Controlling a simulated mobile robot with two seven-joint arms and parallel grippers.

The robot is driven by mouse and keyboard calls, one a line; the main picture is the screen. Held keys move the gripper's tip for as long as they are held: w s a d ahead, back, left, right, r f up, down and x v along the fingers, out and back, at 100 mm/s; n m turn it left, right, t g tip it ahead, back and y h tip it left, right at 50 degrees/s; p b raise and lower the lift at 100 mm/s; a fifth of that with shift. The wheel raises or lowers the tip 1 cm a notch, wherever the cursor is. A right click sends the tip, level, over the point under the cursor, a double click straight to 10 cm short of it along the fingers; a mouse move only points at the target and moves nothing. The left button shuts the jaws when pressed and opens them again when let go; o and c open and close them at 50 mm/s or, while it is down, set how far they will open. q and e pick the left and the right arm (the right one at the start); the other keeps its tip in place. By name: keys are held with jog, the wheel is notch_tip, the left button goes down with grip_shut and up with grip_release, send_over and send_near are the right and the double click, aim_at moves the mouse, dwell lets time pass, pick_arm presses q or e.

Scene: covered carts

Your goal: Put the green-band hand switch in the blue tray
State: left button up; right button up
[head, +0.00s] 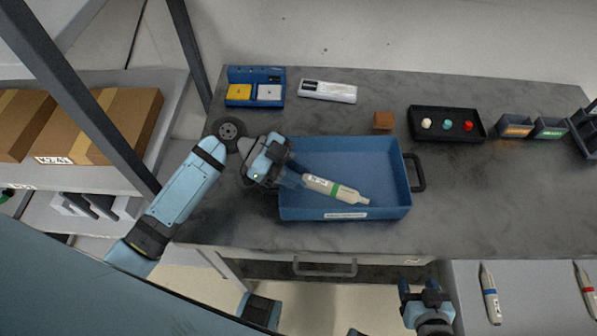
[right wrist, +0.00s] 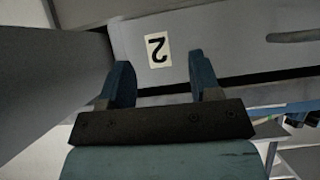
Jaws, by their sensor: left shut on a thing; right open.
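The green-band hand switch (head: 345,193) is a pale stick with a green band and dark marks. It lies tilted over the blue tray (head: 391,158) in the head view. My left gripper (head: 296,178) is shut on its left end, over the tray's left side. I cannot tell whether the switch touches the tray floor. The tray stands on the grey cart top, with a dark handle on its right. My right gripper (head: 425,290) is low at the front, open and empty; its fingers also show in the right wrist view (right wrist: 163,88).
A blue-band switch (head: 490,295) and a red-band switch (head: 587,290) lie on a lower surface at front right. Behind the tray are a wooden cube (head: 384,121) and a black tray (head: 447,135) with three balls. The cart top (head: 480,200) right of the tray is clear.

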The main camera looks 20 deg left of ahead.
pick_arm(q)
jog(key=shift+f+b, duration=0.6)
jog(key=shift+b, duration=0.05)
jog(key=o, duration=1)
jog(key=shift+c, duration=0.2)
jog(key=shift+r+p, duration=0.5)
jog(key=shift+a+r+p, duration=0.15)
jog(key=shift+r+p, duration=0.15)
jog(key=shift+r, duration=0.05)
jog(key=b+v, duration=0.1)
jog(key=v, duration=0.6)
jog(key=shift+b, duration=0.3)
jog(key=shift+a+f, duration=0.1)
